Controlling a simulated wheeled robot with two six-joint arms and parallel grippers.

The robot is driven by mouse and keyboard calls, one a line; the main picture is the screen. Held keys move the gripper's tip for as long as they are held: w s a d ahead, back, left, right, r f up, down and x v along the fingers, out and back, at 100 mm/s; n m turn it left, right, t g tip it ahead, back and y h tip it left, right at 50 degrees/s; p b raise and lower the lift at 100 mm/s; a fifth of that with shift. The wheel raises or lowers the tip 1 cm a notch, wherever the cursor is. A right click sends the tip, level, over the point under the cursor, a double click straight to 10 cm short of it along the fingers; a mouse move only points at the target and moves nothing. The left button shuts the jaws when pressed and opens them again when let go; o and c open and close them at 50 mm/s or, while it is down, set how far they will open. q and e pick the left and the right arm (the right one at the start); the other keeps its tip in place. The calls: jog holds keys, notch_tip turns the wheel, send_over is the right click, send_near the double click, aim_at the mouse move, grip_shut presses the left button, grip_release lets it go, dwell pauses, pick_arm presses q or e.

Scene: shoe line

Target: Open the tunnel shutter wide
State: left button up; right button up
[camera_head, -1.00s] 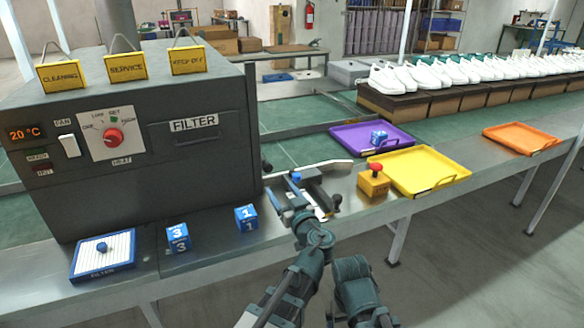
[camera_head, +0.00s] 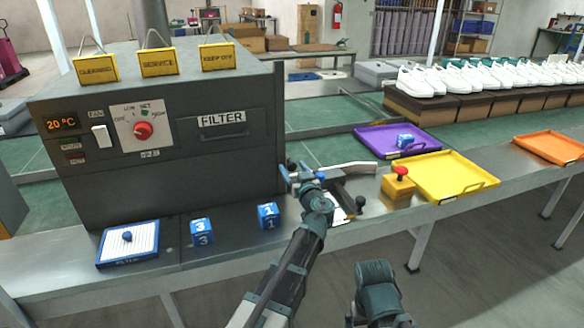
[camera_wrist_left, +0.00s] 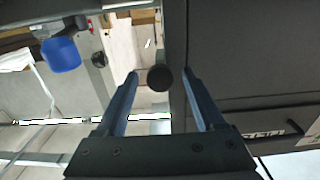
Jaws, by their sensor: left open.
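The tunnel is a dark grey box (camera_head: 170,165) with a front control panel, on the left of the bench in the head view. My left gripper (camera_head: 290,170) is open beside the box's right front edge. In the left wrist view its two fingers (camera_wrist_left: 160,80) point at a dark round knob (camera_wrist_left: 160,77), which appears between the fingertips close to the dark tunnel wall (camera_wrist_left: 250,50). I cannot tell whether the fingers touch it. The shutter itself is not clearly seen, so how far open it stands cannot be told.
Right of the gripper are a blue knob (camera_head: 318,177), a black-ended lever (camera_head: 361,201) and a yellow box with a red button (camera_head: 399,182). Blue numbered cubes (camera_head: 201,231) and a filter tray (camera_head: 103,260) stand in front of the tunnel. Yellow (camera_head: 490,183) and purple trays (camera_head: 363,140) lie farther right.

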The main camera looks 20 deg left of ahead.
pick_arm(q)
jog(key=shift+x, duration=0.8)
grip_shut()
dwell(1.0)
